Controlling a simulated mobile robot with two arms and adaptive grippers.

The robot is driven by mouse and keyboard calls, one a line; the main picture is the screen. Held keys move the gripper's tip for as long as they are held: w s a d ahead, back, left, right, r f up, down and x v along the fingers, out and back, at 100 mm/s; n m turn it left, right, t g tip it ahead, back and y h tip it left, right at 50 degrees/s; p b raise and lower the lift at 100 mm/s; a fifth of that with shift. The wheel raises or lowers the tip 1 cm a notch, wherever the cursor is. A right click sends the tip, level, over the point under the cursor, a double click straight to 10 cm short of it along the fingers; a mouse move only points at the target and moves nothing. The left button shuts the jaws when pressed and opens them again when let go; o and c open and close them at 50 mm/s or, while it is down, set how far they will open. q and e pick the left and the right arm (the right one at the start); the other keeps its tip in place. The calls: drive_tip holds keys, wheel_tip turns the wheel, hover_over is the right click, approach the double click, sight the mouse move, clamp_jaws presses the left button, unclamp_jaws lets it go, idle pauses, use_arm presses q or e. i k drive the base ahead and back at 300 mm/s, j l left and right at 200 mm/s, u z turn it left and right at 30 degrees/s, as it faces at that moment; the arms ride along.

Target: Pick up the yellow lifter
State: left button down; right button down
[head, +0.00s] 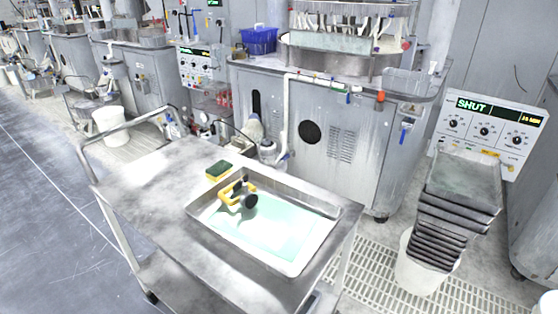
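The yellow lifter (225,195) has a yellow handle frame and a dark round suction cup. It lies at the far left part of a shallow metal tray (318,253) holding a pale green surface or liquid. I cannot tell whether the lifter touches the green surface. The tray sits on the top of a grey metal cart (160,200). Neither of my grippers shows in the head view.
A green and yellow sponge (218,171) lies on the cart just behind the tray. The cart has a raised handle rail (125,125) at the left. A white bucket (420,270) with stacked dark trays (455,205) stands right of the cart. Polishing machines (330,130) stand behind.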

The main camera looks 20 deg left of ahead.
sight(246, 198)
drive_tip(key=i+j+z, duration=0.15)
drive_tip(key=j, duration=0.6)
drive_tip(key=j+z, duration=0.15)
drive_tip(key=j, duration=0.6)
